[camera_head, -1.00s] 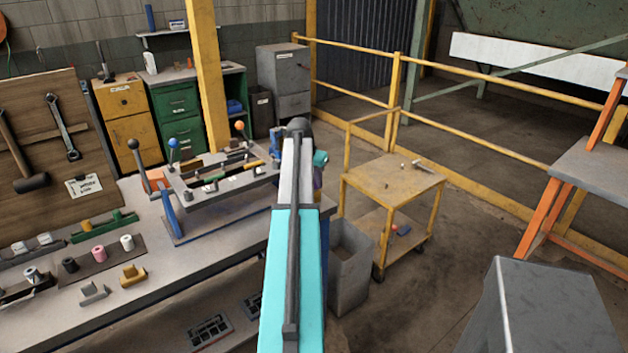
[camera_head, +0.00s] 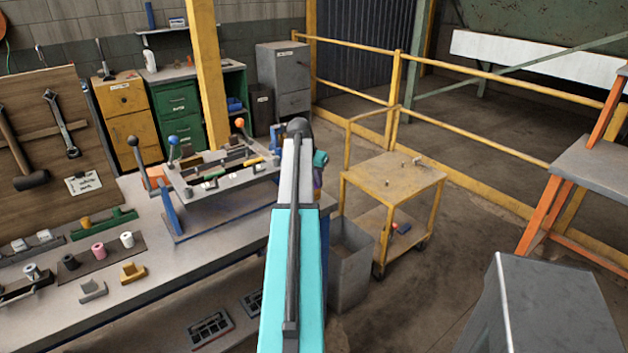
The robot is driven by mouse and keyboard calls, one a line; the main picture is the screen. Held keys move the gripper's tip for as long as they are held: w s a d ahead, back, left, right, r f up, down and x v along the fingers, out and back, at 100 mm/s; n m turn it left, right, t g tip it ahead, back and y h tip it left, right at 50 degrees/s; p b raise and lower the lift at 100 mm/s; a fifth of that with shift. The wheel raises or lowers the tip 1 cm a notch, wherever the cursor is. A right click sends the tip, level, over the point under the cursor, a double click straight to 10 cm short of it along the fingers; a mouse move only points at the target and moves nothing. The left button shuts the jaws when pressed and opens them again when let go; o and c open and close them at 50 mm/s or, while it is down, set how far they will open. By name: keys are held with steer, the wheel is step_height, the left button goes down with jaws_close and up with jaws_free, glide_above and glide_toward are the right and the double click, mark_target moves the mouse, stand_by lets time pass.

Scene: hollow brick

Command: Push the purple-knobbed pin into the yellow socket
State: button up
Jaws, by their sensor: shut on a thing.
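My arm reaches forward from the bottom middle and hides most of my gripper (camera_head: 319,164). A small teal end part shows to the right of the arm's tip, at the right end of the bench fixture. Just below it shows a small purple patch, the purple-knobbed pin (camera_head: 317,181), and my gripper is shut on it. The fingertips and the pin's shaft are hidden. On the fixture (camera_head: 205,200), a small yellow piece (camera_head: 252,162) sits in the front row. I cannot tell whether it is the yellow socket.
Levers with grey, blue and orange (camera_head: 239,122) knobs rise from the fixture. A grey bin (camera_head: 350,252) and a yellow cart (camera_head: 393,178) stand right of the bench.

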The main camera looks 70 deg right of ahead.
steer(key=o, duration=1.2)
steer(key=shift+c, duration=0.2)
steer(key=b+v, duration=0.2)
steer(key=v, duration=1.1)
steer(key=shift+a+r, duration=0.2)
steer(key=shift+r, duration=0.15)
